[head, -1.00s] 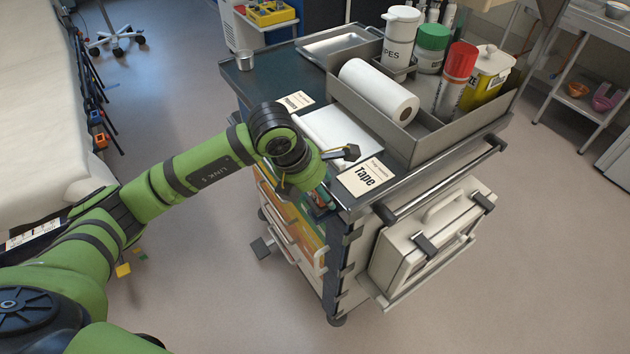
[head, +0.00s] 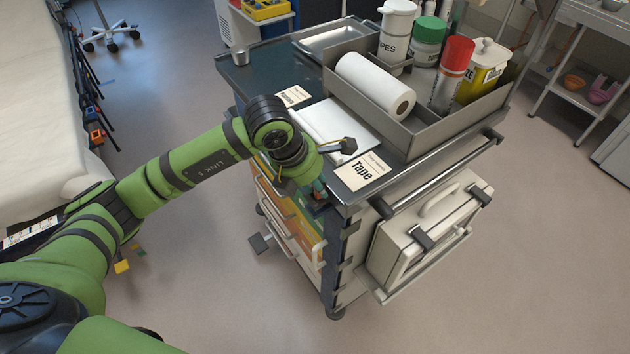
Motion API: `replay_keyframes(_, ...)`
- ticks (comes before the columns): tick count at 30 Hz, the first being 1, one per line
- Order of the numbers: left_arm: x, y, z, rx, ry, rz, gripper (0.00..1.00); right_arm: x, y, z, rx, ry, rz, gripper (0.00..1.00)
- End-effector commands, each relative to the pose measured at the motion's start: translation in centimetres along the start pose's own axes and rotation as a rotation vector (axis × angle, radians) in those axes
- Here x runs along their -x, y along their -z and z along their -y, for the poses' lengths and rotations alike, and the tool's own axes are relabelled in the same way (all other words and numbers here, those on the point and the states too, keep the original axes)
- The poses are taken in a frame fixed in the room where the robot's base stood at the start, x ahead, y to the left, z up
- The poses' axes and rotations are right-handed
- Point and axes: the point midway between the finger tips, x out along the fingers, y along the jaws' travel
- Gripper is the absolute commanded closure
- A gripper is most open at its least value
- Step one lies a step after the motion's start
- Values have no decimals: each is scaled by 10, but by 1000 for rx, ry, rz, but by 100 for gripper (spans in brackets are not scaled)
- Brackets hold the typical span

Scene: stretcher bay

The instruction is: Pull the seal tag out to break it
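My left gripper (head: 310,170) is at the front edge of the cart, by the upper drawers near the corner below the Tape card. My own wrist covers most of it, and I cannot tell whether its fingers are open or shut. A dark part with a yellow strip (head: 338,146) sticks out beside the wrist over the cart top. A small dark and teal item with a bit of red (head: 317,192) shows just under the wrist at the drawer fronts. I cannot make out the seal tag for certain; it may be there or hidden. My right gripper is not in view.
The cart top (head: 262,70) carries a grey bin (head: 425,135) with a paper roll (head: 375,85) and containers, a white pad (head: 335,127) and a Tape card (head: 363,171). A push handle (head: 440,180) and a white case (head: 430,235) are on the right side. Floor in front is clear.

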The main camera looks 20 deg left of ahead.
Motion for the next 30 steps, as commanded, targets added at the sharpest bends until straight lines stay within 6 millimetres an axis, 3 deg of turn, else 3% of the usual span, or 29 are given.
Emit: replay_keyframes(30,33,-18,-1,-1,-4,19,100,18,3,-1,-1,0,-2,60)
